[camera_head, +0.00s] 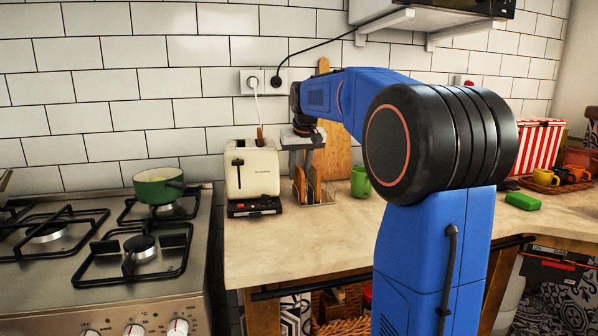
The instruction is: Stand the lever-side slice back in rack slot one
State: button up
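The cream toaster (252,173) stands on the counter against the tiled wall. Its dark lever is on the front face, toward the left. A narrow brown piece, perhaps a slice edge (260,136), sticks up from the toaster's top. The wire rack (318,203) stands just right of the toaster and holds brown slices (314,182) upright. My gripper (303,155) points down directly above the rack, close to the slice tops. The fingers are small here, and I cannot tell whether they are open or touch a slice. The slot numbering cannot be read.
A wooden board (336,155) leans on the wall behind the rack. A green mug (361,182) stands right of the rack. A green pot (158,186) sits on the stove (100,275) at left. The counter (285,245) in front of toaster and rack is clear.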

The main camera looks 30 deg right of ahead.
jog(key=shift+r, duration=0.1)
jog(key=v, duration=1.2)
